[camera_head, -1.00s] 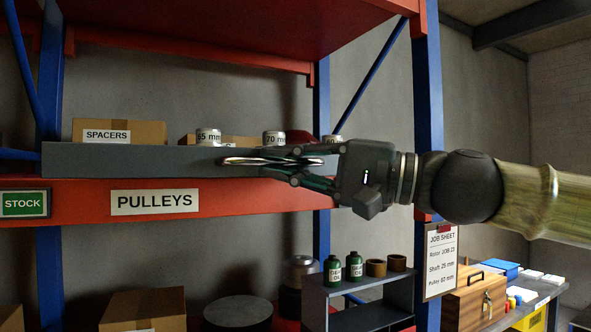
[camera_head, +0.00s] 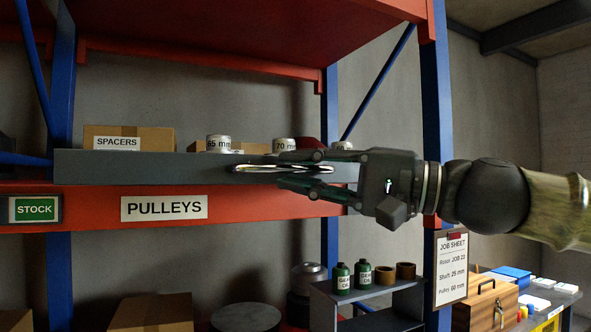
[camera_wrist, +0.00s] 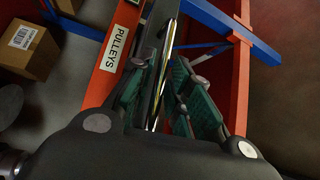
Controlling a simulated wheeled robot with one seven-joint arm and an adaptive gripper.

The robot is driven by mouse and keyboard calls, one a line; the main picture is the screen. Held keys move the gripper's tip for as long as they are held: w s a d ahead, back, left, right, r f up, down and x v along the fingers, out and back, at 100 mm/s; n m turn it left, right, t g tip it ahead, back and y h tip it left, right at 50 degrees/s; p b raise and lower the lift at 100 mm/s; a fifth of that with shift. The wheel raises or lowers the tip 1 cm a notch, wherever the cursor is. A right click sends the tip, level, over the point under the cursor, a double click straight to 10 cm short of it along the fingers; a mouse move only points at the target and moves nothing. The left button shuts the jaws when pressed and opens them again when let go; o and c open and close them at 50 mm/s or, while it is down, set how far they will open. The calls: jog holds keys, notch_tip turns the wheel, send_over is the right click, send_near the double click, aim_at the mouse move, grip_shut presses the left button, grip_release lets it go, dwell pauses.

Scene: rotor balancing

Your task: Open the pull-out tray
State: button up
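The pull-out tray (camera_head: 120,165) is the long grey front on the red shelf, above the PULLEYS label (camera_head: 164,208). A shiny bar handle (camera_head: 258,168) runs along its front; it also crosses the wrist view (camera_wrist: 167,60). My gripper (camera_head: 300,172) is at the right part of the handle. In the wrist view its green-padded fingers (camera_wrist: 158,98) stand apart, with the bar passing between them. Contact between pads and bar cannot be told. Pulleys marked 65 mm (camera_head: 218,144) and 70 mm (camera_head: 284,145) show above the tray front; another is partly hidden.
A SPACERS box (camera_head: 155,139) sits behind the tray front. A blue upright (camera_head: 437,90) stands behind my arm. Below right are a grey stand (camera_head: 345,302) with bottles, a job sheet (camera_head: 451,270) and a wooden cabinet (camera_head: 485,300).

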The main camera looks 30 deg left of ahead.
jog(key=v, duration=1.1)
